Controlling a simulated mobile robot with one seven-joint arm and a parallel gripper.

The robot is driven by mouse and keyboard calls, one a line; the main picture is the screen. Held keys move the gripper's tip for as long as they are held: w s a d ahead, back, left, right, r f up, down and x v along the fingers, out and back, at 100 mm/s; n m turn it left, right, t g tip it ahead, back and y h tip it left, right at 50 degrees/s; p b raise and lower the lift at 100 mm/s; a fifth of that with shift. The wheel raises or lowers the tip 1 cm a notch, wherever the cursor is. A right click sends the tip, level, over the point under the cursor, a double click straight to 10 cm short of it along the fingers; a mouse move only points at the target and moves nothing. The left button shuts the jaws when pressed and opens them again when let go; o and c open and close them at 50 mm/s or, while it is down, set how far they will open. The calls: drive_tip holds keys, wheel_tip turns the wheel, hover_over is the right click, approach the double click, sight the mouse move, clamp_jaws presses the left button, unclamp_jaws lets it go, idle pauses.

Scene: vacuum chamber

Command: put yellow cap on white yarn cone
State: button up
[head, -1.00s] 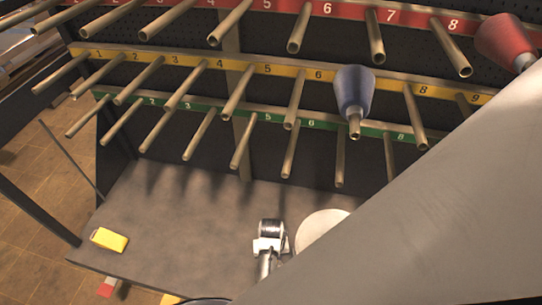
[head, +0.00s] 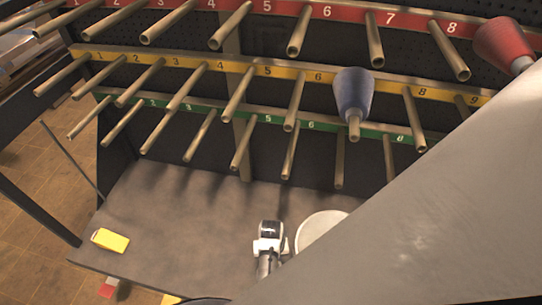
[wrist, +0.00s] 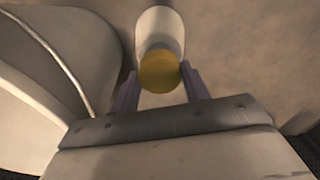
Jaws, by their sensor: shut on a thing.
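In the wrist view my gripper (wrist: 159,76) has its two purple-grey fingers on either side of a yellow cap (wrist: 160,72), shut on it. A white yarn cone (wrist: 161,28) lies directly in line behind the cap, its body running away from it. The cap hides the cone's near end, so I cannot tell whether the two touch.
A yellow-and-white block (head: 110,240) lies at the table's left. Rows of numbered pegs hang above, with a blue cone (head: 353,92) and a red cone (head: 505,42).

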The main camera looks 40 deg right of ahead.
drive_tip(key=shift+p, duration=0.3)
idle(0.6)
drive_tip(key=shift+f+b, duration=0.8)
drive_tip(key=shift+f, duration=0.75)
drive_tip(key=o, duration=1)
drive_tip(key=shift+o, duration=0.2)
wheel_tip(320, 180, up, 14)
drive_tip(key=b, duration=0.1)
